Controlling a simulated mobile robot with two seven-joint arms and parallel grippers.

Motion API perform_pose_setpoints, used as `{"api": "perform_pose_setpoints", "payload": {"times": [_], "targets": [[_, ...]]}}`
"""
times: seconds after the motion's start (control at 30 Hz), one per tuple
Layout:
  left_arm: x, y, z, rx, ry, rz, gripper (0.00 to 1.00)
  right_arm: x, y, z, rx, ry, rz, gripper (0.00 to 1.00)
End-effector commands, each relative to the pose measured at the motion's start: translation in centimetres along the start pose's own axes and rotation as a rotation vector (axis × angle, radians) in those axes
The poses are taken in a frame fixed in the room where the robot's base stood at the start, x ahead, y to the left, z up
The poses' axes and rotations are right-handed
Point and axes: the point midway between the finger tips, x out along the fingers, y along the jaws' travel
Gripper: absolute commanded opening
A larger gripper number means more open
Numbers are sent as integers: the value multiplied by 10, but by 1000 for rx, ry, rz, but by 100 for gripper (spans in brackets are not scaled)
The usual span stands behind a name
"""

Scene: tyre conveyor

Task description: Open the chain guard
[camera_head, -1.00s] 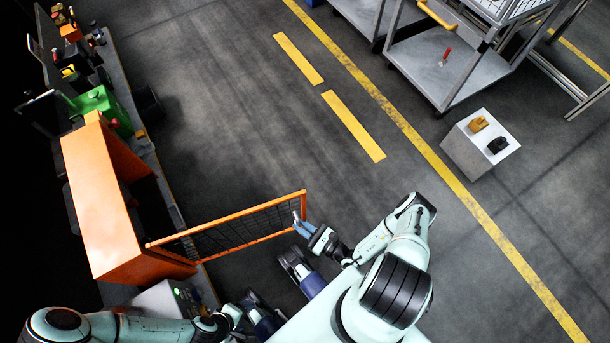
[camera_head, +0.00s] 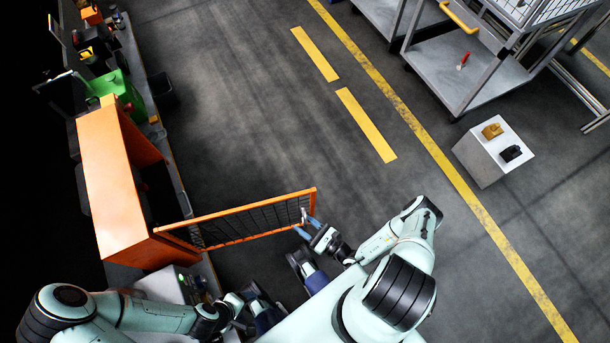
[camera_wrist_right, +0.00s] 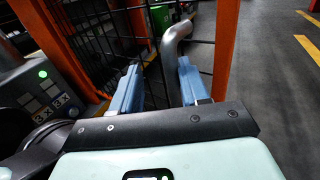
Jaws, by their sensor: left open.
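The chain guard (camera_head: 250,219), an orange-framed door with dark mesh, stands swung out from the orange cabinet (camera_head: 112,190). Its free end is toward my right arm. My right gripper (camera_head: 309,227) is at that end, by the grey handle (camera_head: 304,214). In the right wrist view, the bent metal handle (camera_wrist_right: 170,55) lies between the blue fingers (camera_wrist_right: 158,85). The fingers are apart, with a gap showing on the handle's left side. My left gripper (camera_head: 247,293) is low at the left, near the control box, away from the guard; its fingers are hard to make out.
A control box with a green light (camera_head: 180,283) stands below the cabinet; its buttons show in the right wrist view (camera_wrist_right: 45,90). A white block (camera_head: 480,160) and a grey trolley (camera_head: 470,80) stand at the upper right. The floor beyond the guard is clear.

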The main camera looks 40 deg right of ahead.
Motion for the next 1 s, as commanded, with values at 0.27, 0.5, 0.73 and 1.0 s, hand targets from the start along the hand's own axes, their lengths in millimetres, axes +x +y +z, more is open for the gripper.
{"api": "perform_pose_setpoints", "payload": {"times": [0.27, 0.5, 0.73, 1.0], "targets": [[0, 0, 0, 0, 0, 0, 69, 0, 0, 1, 1, -2, 1, 41], [0, 0, 0, 0, 0, 0, 69, -11, -2, 0, -1, 1, -3, 41], [-1, 0, 0, 0, -1, 0, 69, -57, -2, -1, -1, 4, -4, 41], [0, 0, 0, 0, 0, 0, 69, -112, -1, 0, 0, 1, -2, 41]]}}
